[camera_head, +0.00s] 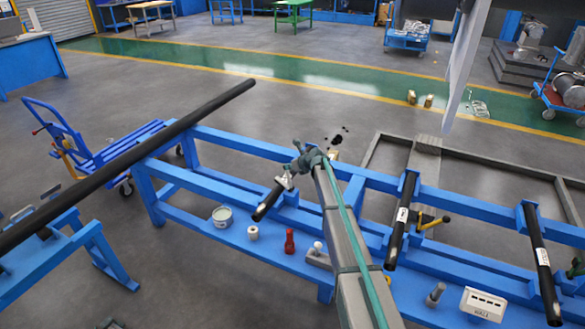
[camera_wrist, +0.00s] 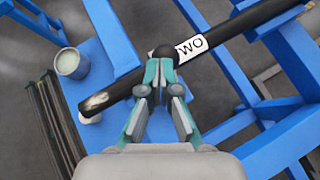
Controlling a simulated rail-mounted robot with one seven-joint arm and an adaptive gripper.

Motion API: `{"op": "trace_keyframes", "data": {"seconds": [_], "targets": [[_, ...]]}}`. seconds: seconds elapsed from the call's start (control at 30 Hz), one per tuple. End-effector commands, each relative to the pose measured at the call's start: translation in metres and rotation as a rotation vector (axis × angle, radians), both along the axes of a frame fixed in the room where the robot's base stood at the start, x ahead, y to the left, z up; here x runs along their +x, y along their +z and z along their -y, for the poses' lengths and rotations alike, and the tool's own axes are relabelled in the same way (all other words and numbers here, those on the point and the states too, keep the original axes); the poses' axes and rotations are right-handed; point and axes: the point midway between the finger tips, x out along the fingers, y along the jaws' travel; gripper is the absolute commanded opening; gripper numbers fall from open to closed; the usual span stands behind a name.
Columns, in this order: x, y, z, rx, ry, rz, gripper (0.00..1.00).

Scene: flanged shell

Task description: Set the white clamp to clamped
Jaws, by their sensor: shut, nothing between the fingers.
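I cannot clearly make out a white clamp in either view. A short black bar (camera_head: 264,207) lies across the blue frame's rail, and my gripper (camera_head: 284,184) is over it. In the wrist view the black bar (camera_wrist: 112,92) carries a white label (camera_wrist: 192,47) reading "WO". My gripper also shows there (camera_wrist: 164,72), its teal fingers shut with nothing held. The fingertips overlap the bar beside the label, at a dark round part (camera_wrist: 164,52). Whether they touch it I cannot tell. My gripper hides part of the bar.
Two more labelled black bars (camera_head: 398,222) (camera_head: 540,255) cross the blue frame to the right, with a yellow-handled tool (camera_head: 432,223) between. The lower shelf holds a bucket (camera_head: 222,216), a red item (camera_head: 290,241) and a white box (camera_head: 483,304). A long black pipe (camera_head: 110,165) spans the left.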

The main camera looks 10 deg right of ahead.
Motion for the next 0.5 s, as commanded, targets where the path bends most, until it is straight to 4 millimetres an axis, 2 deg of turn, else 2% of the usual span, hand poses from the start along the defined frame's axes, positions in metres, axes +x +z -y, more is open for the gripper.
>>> {"op": "trace_keyframes", "data": {"seconds": [0.03,0.3,0.5], "targets": [[0.006,0.0,-0.008,-0.001,0.003,-0.001,0.0],[0.024,-0.005,-0.039,0.0,0.002,0.0,0.0],[0.034,-0.012,-0.054,0.0,0.001,0.001,0.0]]}}
